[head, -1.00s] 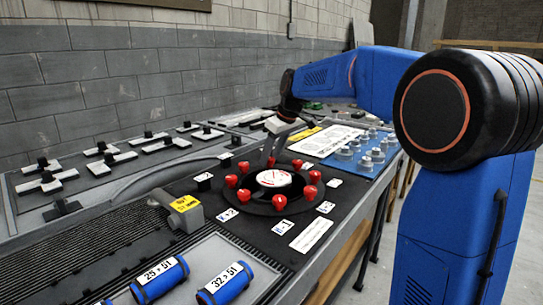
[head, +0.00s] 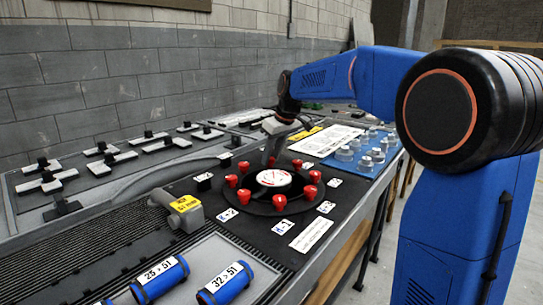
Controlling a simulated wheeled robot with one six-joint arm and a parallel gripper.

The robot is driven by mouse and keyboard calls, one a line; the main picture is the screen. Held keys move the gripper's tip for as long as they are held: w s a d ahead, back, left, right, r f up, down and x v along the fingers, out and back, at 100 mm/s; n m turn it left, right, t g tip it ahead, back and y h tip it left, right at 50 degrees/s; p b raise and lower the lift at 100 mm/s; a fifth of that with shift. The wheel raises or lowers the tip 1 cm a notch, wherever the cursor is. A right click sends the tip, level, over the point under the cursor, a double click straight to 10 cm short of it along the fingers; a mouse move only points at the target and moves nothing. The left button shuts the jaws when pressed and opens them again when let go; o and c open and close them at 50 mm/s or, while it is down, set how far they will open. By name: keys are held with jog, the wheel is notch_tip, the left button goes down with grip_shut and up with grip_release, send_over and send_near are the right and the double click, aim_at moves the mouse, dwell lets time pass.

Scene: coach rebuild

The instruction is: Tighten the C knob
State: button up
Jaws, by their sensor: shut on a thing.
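A round dark fixture (head: 262,204) on the bench has a white dial (head: 273,178) at its centre and a ring of red knobs, such as the front knob (head: 279,201). My gripper (head: 269,160) points down at the far side of the ring, behind the dial. It is shut on a red knob there, which its fingers mostly hide. White label cards lie around the ring, including one at the front left (head: 226,215) and one at the front (head: 283,227). Their letters are too small to read surely, so I cannot tell which knob is C.
A grey block with a yellow tag (head: 186,206) stands left of the fixture. A blue panel with several silver knobs (head: 362,153) is at the right. A grey brick wall (head: 130,85) runs behind the bench.

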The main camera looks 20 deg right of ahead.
jog(key=m, duration=0.2)
jog(key=m+h, duration=0.1)
jog(key=m, duration=0.1)
jog(key=shift+a+t, duration=0.2)
jog(key=shift+t, duration=0.1)
jog(key=m+h, duration=0.2)
jog(key=m, duration=0.2)
jog(key=shift+a+m, duration=0.15)
jog(key=shift+m, duration=0.25)
jog(key=m+g+h, duration=0.1)
jog(key=m+h, duration=0.1)
jog(key=m, duration=0.2)
jog(key=shift+a, duration=0.15)
jog(key=shift+w+m+g+h, duration=0.1)
jog(key=shift+m+g+h, duration=0.3)
jog(key=shift+m, duration=1.5)
jog(key=o, duration=1)
jog(key=shift+o, duration=0.2)
jog(key=v, duration=1.7)
jog(key=shift+r, duration=0.2)
